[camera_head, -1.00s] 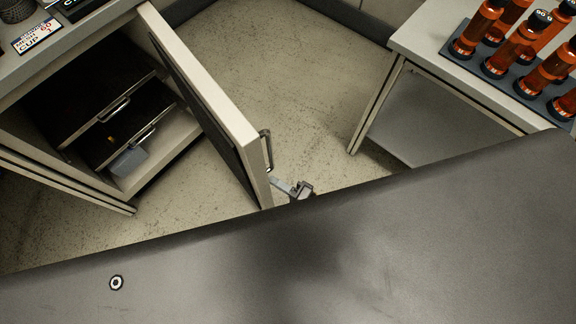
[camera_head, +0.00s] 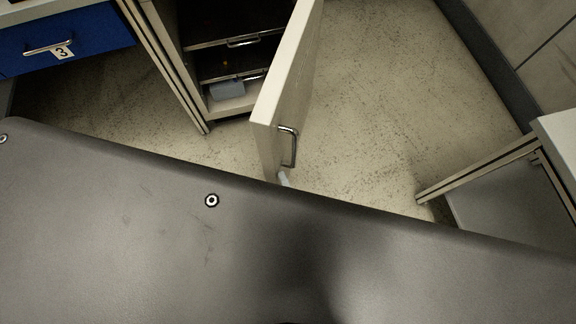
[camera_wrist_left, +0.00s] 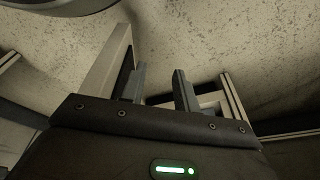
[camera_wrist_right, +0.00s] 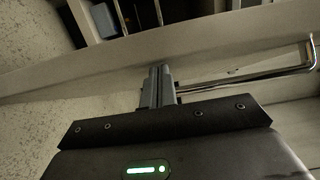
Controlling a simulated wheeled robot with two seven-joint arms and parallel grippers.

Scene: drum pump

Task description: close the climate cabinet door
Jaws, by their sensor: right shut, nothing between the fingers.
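The climate cabinet door (camera_head: 292,85) stands open, swung out from the right side of the cabinet (camera_head: 235,105). Its metal bar handle (camera_head: 289,147) is on the right-hand face. In the head view only a small grey piece of my right gripper (camera_head: 284,178) shows, just below the handle and beside the door's free end. In the right wrist view my right gripper (camera_wrist_right: 160,75) is shut and empty, its tips against or very near the pale door (camera_wrist_right: 110,55), with the handle (camera_wrist_right: 260,78) to the right. My left gripper (camera_wrist_left: 160,82) is open and empty in the left wrist view.
Inside the cabinet are dark shelves with metal handles (camera_head: 243,42) and a grey-blue box (camera_head: 227,91). A blue drawer (camera_head: 70,40) marked 3 is at the left. A table (camera_head: 500,190) stands at the right. Speckled floor (camera_head: 390,110) between door and table is clear.

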